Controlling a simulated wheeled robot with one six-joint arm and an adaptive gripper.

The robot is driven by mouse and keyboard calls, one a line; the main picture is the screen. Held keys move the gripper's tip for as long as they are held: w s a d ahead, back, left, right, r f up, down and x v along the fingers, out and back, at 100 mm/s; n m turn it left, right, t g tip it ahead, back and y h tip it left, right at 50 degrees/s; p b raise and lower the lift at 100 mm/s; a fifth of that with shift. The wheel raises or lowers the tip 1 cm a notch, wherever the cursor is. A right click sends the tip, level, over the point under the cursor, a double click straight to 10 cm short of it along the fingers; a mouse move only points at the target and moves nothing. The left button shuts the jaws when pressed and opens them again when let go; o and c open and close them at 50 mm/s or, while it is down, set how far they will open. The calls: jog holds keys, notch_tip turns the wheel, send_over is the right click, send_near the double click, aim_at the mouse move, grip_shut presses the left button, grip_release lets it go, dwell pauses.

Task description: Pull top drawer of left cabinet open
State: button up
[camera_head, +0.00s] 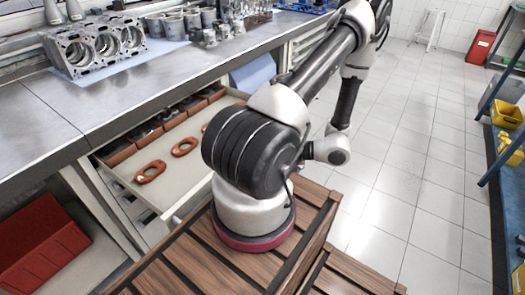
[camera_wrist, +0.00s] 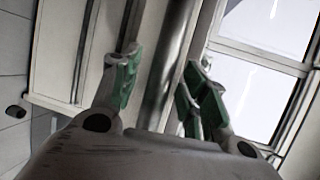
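In the head view an open drawer (camera_head: 172,190) stands out from under the workbench, at the left. Orange ring-shaped parts (camera_head: 150,172) lie on its pale floor, and a row of small brown compartments runs along its back. My arm's black joint hides its right part and some of its front. My gripper is hidden in the head view. In the wrist view my gripper (camera_wrist: 163,88) has its green-padded fingers apart. A grey metal bar (camera_wrist: 174,62), perhaps a drawer handle, runs between them beside a pale panel (camera_wrist: 55,55). I cannot tell whether the pads touch the bar.
The workbench (camera_head: 155,75) carries engine blocks (camera_head: 92,48) and other metal parts. A red bin (camera_head: 40,245) is at lower left. A blue shelf with yellow bins (camera_head: 507,115) stands at the right. The tiled floor (camera_head: 400,180) between is clear.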

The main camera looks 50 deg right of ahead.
jog(key=v, duration=1.2)
dwell(0.4)
